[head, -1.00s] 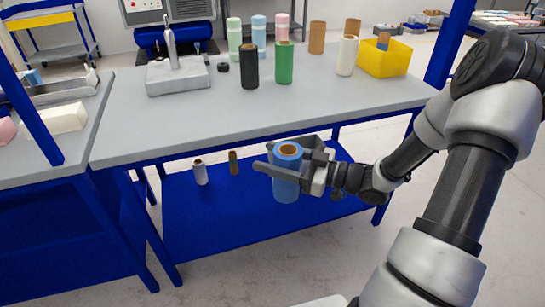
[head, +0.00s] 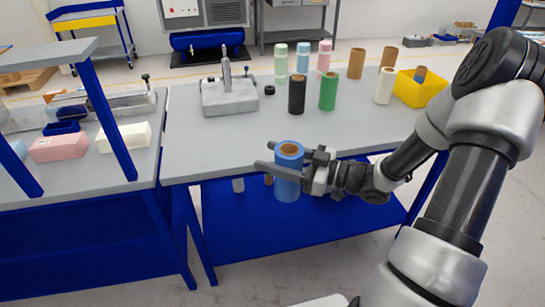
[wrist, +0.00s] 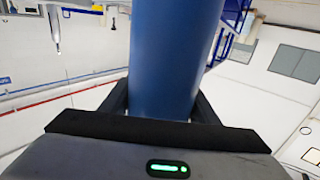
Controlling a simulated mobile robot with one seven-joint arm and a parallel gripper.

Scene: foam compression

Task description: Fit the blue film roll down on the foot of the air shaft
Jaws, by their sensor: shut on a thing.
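The blue film roll (head: 288,178) is upright in my gripper (head: 290,170), in front of the table's front edge. My gripper is shut on it, with the fingers around its sides. The roll also fills the middle of the wrist view (wrist: 173,60), between the fingers. The air shaft (head: 226,72) stands upright on its grey block-shaped foot (head: 230,97), on the tabletop to the left of and behind my gripper. The shaft is bare.
On the table (head: 200,150), a black roll (head: 297,95), a green roll (head: 328,92), several other rolls and a yellow bin (head: 420,93) stand right of the shaft. A small black ring (head: 269,90) lies beside the foot. The front middle of the tabletop is clear.

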